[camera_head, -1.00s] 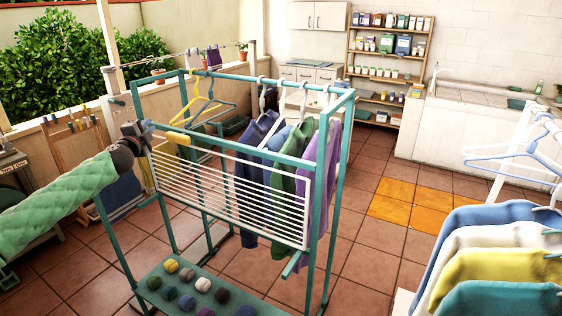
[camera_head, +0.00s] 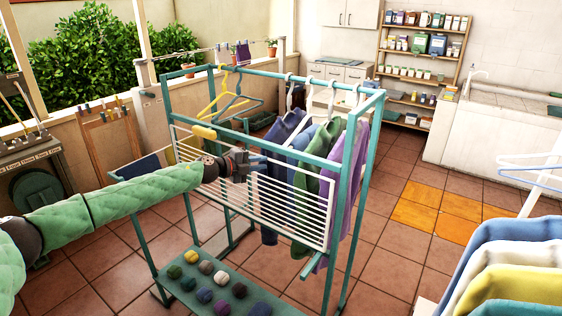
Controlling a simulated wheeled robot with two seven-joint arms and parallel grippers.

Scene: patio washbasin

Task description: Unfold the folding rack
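The folding rack is a white slatted panel (camera_head: 306,205) on the front of a teal clothes frame (camera_head: 344,214). It hangs nearly upright, folded down against the frame. A yellow piece (camera_head: 204,132) shows at its upper left. My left gripper (camera_head: 254,164) is in front of the panel's upper middle, with its dark fingers pointing right. It hides some of the slats. I cannot tell whether its fingers touch the panel or how far apart they are. My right gripper is not in view.
Clothes (camera_head: 318,158) and hangers (camera_head: 232,101) hang inside the frame. A low teal shelf (camera_head: 240,285) carries several balls below the panel. More clothes (camera_head: 508,262) stand at the lower right. Tiled floor (camera_head: 372,245) is clear right of the frame.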

